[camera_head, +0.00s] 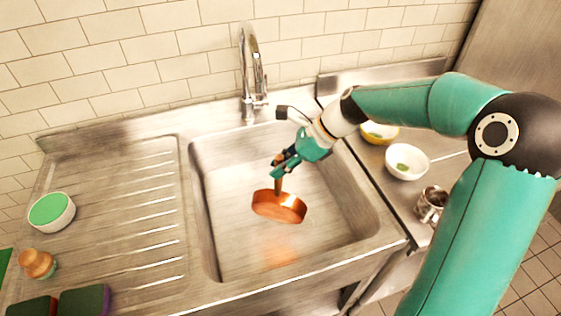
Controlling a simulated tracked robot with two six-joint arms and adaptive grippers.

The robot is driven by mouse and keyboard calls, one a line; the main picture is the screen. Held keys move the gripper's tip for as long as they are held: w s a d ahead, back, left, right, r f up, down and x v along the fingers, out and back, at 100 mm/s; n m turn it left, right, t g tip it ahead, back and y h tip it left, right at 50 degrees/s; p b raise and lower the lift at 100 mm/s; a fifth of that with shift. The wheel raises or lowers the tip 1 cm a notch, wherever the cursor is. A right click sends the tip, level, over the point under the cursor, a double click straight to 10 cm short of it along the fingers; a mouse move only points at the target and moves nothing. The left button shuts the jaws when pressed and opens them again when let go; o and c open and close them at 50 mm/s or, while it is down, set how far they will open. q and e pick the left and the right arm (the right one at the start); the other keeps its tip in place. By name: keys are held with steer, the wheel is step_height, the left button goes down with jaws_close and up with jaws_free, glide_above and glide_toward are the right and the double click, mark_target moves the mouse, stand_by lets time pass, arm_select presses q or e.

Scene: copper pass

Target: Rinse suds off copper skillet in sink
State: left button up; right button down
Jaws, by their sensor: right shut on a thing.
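The copper skillet (278,208) hangs tilted inside the steel sink (230,243), in the middle of the basin and seemingly above its floor, where an orange reflection shows. My right gripper (282,166) is shut on the skillet's handle, with the pan below the fingers. I cannot make out suds on the skillet. The chrome faucet (251,75) stands behind the basin, and its spout end is hard to tell apart at this angle. No water stream is visible. My left gripper is not in view.
Right of the sink are a yellow bowl (379,131), a white bowl (407,161) and a metal mug (431,204). A tiled wall stands behind.

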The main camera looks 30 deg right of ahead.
mark_target(281, 154)
steer(key=shift+f+b, duration=1.95)
steer(key=shift+f, duration=1.45)
steer(key=shift+r, duration=0.1)
step_height(281, 154, up, 11)
steer(key=p, duration=1.1)
steer(key=shift+r, duration=0.2)
steer(key=shift+r+p, duration=0.35)
steer(key=shift+r, duration=1.15)
step_height(281, 154, up, 8)
steer(key=shift+r, duration=0.2)
